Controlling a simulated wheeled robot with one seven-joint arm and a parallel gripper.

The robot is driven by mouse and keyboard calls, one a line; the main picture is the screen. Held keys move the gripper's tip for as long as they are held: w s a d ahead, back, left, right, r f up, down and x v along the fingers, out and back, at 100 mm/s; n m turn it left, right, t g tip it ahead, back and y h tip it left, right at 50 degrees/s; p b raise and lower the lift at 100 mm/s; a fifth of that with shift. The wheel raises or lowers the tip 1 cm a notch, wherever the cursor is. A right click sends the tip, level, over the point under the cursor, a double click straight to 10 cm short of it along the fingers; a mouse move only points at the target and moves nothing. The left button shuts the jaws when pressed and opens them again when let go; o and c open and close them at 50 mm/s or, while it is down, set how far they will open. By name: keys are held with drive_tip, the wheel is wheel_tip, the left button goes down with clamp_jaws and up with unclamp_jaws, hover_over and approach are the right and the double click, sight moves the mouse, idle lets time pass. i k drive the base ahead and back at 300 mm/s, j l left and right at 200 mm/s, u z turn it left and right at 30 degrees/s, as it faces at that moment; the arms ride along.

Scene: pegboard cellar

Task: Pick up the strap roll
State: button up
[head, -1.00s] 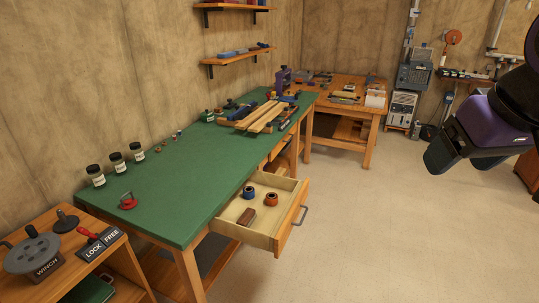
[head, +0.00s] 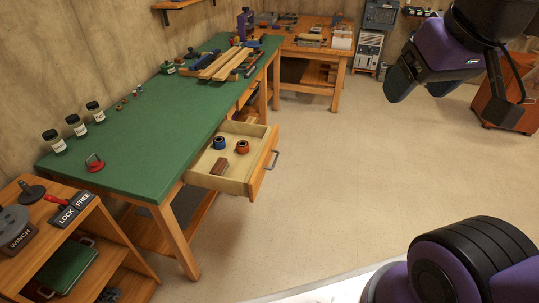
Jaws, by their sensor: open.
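The open drawer (head: 262,172) under the green-topped bench holds a blue roll (head: 220,142), an orange-brown roll (head: 243,147) and a brown block (head: 221,165). The two rolls stand side by side, and the block lies nearer the front. I cannot tell which roll is the strap roll. My gripper (head: 408,88) is open and empty at the upper right, in the air over the floor, well to the right of the drawer.
The green bench top (head: 150,130) carries jars (head: 75,125) along the wall, a red-handled item (head: 95,162) and clamped boards (head: 225,65). A shelf unit with a winch (head: 15,225) stands at the lower left. The floor (head: 330,160) right of the drawer is clear.

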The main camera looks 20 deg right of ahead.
sight(243, 147)
drive_tip(key=u, duration=1.5)
drive_tip(key=i+l, duration=0.15)
drive_tip(key=l, duration=0.25)
drive_tip(key=i+l, duration=0.15)
drive_tip(key=l, duration=0.25)
drive_tip(key=i+l+z, duration=0.1)
drive_tip(key=l, duration=0.3)
drive_tip(key=i+l, duration=0.2)
drive_tip(key=l, duration=0.2)
drive_tip(key=i+l, duration=0.2)
drive_tip(key=l, duration=0.2)
drive_tip(key=i+l, duration=0.15)
drive_tip(key=l, duration=0.2)
drive_tip(key=z, duration=0.05)
